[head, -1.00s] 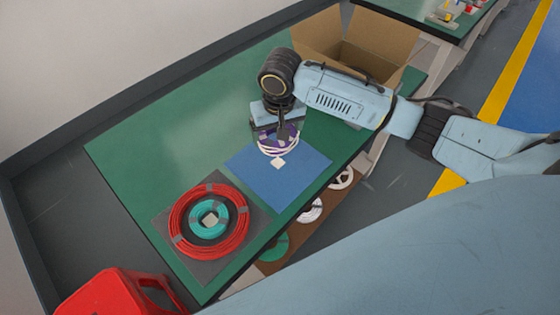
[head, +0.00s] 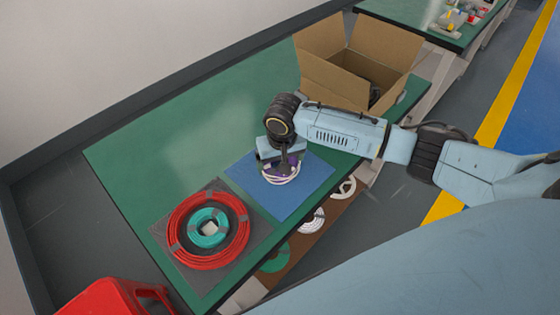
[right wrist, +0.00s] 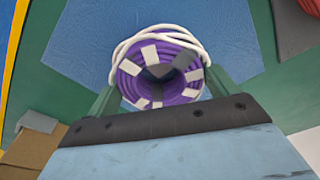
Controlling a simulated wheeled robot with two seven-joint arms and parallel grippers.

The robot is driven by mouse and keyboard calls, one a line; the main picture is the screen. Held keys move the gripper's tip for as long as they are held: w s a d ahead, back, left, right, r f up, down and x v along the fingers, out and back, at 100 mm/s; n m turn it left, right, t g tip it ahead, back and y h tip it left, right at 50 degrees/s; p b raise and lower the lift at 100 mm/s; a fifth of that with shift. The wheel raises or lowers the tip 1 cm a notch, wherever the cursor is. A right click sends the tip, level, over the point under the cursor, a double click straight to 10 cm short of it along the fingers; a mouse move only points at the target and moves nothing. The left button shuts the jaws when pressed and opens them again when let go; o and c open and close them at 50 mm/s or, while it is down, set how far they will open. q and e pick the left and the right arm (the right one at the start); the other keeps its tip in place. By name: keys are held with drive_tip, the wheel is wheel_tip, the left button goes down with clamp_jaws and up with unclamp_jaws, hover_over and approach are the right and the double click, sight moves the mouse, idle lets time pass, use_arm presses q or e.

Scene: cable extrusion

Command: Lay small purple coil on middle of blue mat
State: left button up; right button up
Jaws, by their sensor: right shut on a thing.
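The small purple coil (right wrist: 172,91) with white ties and a white cable around its top edge shows large in the right wrist view. My right gripper (right wrist: 163,95) is shut on it, with one finger on each side. In the head view the purple coil (head: 283,172) is partly hidden under my right gripper (head: 286,163) and is over the blue mat (head: 284,206), towards its upper part. I cannot tell whether the coil touches the mat. The blue mat also shows behind the coil in the right wrist view (right wrist: 90,45). My left gripper is not in view.
A red coil (head: 177,238) with a teal coil (head: 209,228) inside it lies on a grey mat (head: 250,238) to the left. An open cardboard box (head: 331,79) stands at the table's far end. White coils (head: 312,221) lie on a lower shelf. A red stool (head: 105,298) stands near the table.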

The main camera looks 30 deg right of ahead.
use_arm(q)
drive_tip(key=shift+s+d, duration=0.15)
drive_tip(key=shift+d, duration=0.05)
use_arm(e)
drive_tip(key=o, duration=0.9)
drive_tip(key=shift+c, duration=0.2)
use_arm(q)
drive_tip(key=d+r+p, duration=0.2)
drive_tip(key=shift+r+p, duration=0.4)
use_arm(e)
wheel_tip(320, 180, up, 12)
drive_tip(key=s, duration=0.1)
drive_tip(key=shift+s+a, duration=0.15)
drive_tip(key=shift+s, duration=0.05)
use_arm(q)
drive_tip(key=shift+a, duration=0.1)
